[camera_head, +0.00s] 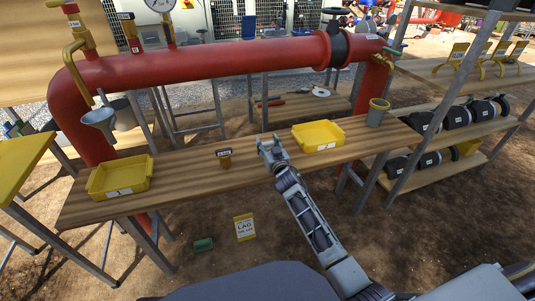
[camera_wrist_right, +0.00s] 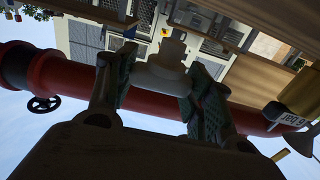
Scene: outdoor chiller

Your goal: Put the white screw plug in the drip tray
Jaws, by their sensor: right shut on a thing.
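My right gripper (camera_head: 270,145) is over the middle of the wooden table, beside the yellow tray on the right. In the right wrist view my right gripper (camera_wrist_right: 160,85) is shut on the white screw plug (camera_wrist_right: 166,62), which sits between its two fingers. In the head view the plug is too small to make out clearly. Two shallow yellow trays with white labels stand on the table, one at the left (camera_head: 120,190) and one at the right (camera_head: 318,147). I cannot tell which is the drip tray. Both look empty. My left gripper is not in view.
A small yellow-brown labelled holder (camera_head: 224,158) stands on the table (camera_head: 190,175) between the trays. A thick red pipe (camera_head: 220,62) runs behind the table. Shelves with dark cylinders (camera_head: 458,117) stand at the right.

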